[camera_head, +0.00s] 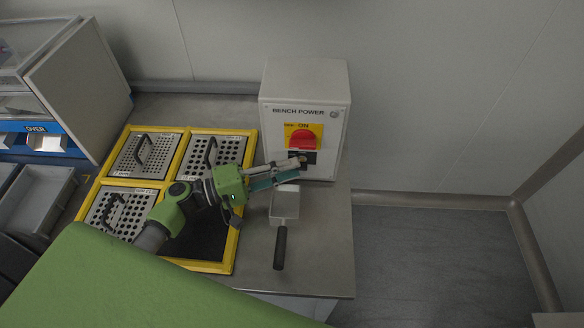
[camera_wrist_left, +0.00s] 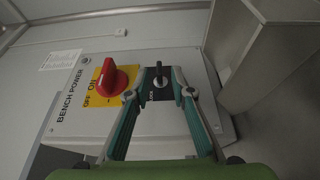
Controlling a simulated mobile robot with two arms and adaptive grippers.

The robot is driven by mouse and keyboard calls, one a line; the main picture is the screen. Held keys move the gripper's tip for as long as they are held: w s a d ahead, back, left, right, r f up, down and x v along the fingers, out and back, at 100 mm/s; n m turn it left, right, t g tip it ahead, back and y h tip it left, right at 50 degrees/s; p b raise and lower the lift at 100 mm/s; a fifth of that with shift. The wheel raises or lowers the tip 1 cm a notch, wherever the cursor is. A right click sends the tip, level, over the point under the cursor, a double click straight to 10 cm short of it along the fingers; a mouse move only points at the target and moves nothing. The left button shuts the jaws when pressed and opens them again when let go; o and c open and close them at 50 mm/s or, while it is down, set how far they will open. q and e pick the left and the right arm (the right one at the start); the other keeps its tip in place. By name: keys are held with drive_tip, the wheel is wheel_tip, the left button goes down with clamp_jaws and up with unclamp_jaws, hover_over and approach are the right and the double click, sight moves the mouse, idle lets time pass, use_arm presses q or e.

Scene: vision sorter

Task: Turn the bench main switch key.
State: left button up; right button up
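The bench power box (camera_head: 304,85) is a pale grey box standing at the back right of the bench. It bears a red rotary knob (camera_head: 302,138) on a yellow plate, also seen in the left wrist view (camera_wrist_left: 112,80). Below the knob is a black lock plate with a small key (camera_wrist_left: 158,73), mostly hidden by my fingers in the head view. My left gripper (camera_head: 299,167) reaches to the lock from the left. In the left wrist view its two fingers stand apart, one on each side of the key, with a gap visible. My right gripper is not in view.
A metal scoop-like tool with a black handle (camera_head: 280,248) lies on the bench just below my gripper. A yellow frame (camera_head: 249,165) with perforated, handled plates is at left. A grey bin (camera_head: 44,200) and an "OVER" cabinet stand further left. Floor is clear at right.

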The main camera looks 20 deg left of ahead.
use_arm(q)
drive_tip(key=v, duration=1.1)
